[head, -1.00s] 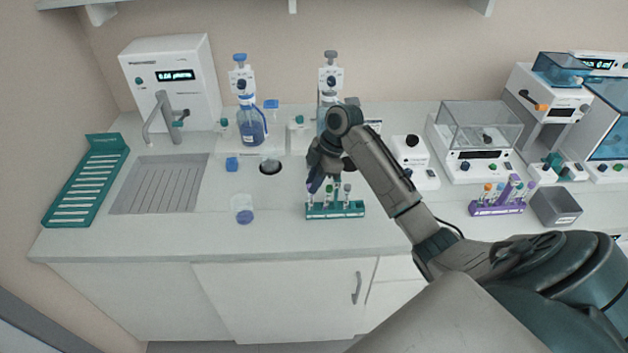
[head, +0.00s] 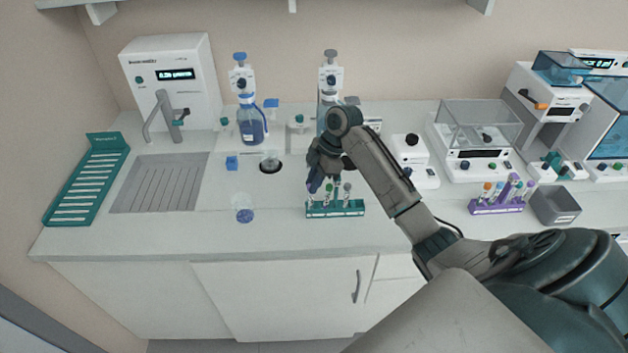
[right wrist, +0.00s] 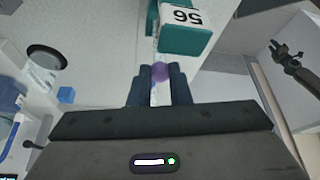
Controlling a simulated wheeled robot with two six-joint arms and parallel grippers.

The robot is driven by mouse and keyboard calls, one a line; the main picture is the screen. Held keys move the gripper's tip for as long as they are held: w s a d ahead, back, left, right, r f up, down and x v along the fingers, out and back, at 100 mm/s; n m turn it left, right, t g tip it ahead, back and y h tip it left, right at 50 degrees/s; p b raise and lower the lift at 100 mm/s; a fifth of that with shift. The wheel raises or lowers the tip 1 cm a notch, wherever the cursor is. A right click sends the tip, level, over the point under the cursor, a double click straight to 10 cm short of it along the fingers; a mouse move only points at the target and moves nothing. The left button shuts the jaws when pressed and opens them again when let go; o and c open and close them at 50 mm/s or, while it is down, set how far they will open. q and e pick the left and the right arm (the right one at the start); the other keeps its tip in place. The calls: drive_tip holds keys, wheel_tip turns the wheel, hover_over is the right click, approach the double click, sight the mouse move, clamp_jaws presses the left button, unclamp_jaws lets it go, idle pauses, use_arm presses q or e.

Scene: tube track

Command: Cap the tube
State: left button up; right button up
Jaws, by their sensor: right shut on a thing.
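My right gripper (head: 316,186) is over the left part of the teal tube rack (head: 350,210) in the head view. In the right wrist view its two dark blue fingers (right wrist: 160,85) are shut on a purple cap (right wrist: 160,71) at their tips. A clear tube (right wrist: 156,45) shows between the cap and the teal rack (right wrist: 186,40), which bears a white label. The cap overlaps the tube's line; whether they touch is unclear. Tubes with grey tops (head: 347,188) stand in the rack. A small dark gripper (right wrist: 284,50), probably my left, shows in the right wrist view, jaws unclear.
A purple rack (head: 497,208) with several capped tubes and a grey bin (head: 556,206) are to the right. A small clear pot (head: 244,214) lies left of the teal rack, with a beaker (head: 269,160) behind it. Bare counter (head: 180,232) lies at the front left.

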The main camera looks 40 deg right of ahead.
drive_tip(key=shift+f, duration=0.2)
drive_tip(key=o, duration=0.8)
drive_tip(key=shift+b+v, duration=1.35)
drive_tip(key=shift+v, duration=4.1)
